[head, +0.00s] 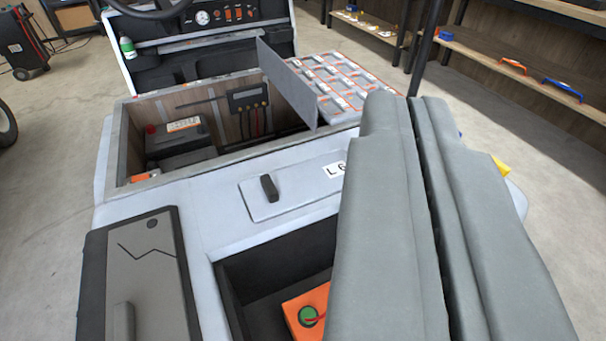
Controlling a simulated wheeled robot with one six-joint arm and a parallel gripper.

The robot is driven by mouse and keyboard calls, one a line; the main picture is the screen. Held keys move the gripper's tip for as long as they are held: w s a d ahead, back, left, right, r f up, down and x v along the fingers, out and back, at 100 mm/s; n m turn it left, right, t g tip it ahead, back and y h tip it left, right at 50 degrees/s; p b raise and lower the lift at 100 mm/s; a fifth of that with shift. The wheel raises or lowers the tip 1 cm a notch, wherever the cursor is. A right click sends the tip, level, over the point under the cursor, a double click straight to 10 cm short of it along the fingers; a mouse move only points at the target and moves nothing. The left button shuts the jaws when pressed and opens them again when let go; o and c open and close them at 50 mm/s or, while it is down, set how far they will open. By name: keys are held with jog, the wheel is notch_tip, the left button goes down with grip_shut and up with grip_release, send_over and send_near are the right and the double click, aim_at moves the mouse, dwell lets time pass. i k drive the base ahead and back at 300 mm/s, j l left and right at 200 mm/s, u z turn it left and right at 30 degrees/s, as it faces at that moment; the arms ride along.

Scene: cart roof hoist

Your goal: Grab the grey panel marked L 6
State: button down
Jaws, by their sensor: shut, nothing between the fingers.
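The grey panel marked L 6 (300,199) lies flat in the light grey cart top, in the middle of the head view. It has a black upright handle (269,188) near its left end. Its white label (335,170) is partly covered at the right by my gripper, which also hides the panel's right end. My gripper (411,98) fills the right of the view. Its two grey fingers are together with a thin dark seam between them, and nothing shows in them. From this view I cannot tell its height above the panel.
Behind the panel is an open bay with a battery (183,138) and a wired meter box (249,99). A thin grey board (288,84) stands tilted at its right. In front, an open bay holds an orange box (307,307). A dark-framed panel (140,275) lies left.

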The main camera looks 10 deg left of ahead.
aim_at(266, 196)
jog(key=i+l+u, duration=0.15)
jog(key=l+u, duration=0.25)
jog(key=i+l+u, duration=0.1)
jog(key=l+u, duration=0.7)
jog(key=l, duration=0.15)
